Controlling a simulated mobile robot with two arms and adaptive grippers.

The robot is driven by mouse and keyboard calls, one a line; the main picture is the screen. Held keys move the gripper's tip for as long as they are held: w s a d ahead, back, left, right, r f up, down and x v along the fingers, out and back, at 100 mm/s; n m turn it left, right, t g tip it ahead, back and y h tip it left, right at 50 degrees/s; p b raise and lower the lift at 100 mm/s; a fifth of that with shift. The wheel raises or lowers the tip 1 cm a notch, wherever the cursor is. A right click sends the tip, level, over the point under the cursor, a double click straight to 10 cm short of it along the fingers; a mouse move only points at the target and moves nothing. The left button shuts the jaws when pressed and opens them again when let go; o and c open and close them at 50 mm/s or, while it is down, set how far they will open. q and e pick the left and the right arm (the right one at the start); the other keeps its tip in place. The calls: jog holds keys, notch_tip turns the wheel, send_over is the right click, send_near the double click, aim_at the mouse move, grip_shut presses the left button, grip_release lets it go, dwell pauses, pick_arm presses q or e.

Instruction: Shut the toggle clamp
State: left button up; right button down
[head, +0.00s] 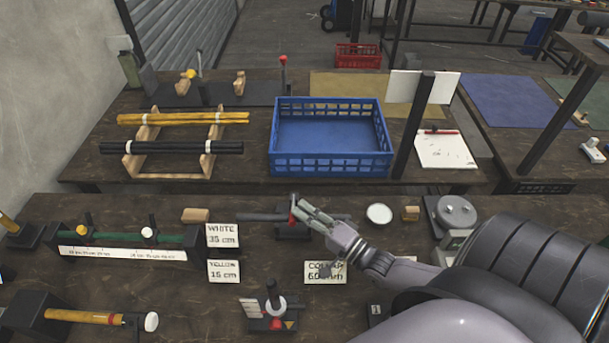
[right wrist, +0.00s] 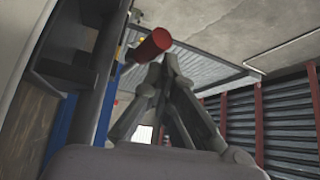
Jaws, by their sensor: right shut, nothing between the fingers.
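What looks like the toggle clamp (head: 282,231) sits on the near bench: a dark base with a short red handle, and a grey bar lying across at that spot. Its red handle (head: 292,204) is right beside the tips of my right gripper (head: 302,206). In the right wrist view a red cylindrical grip (right wrist: 149,46) shows just left of the fingertips (right wrist: 172,62). The right fingers are together with nothing between them. Whether they touch the handle I cannot tell. The gripper and arm hide part of the clamp. My left gripper is not in view.
A blue crate (head: 330,161) stands on the far bench behind the clamp, beside a dark post (head: 413,127). A white round disc (head: 379,213) lies right of my gripper. Label cards (head: 222,236) lie to the left. A small press (head: 273,303) stands in front.

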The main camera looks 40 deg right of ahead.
aim_at(292, 217)
jog(key=shift+r, duration=0.1)
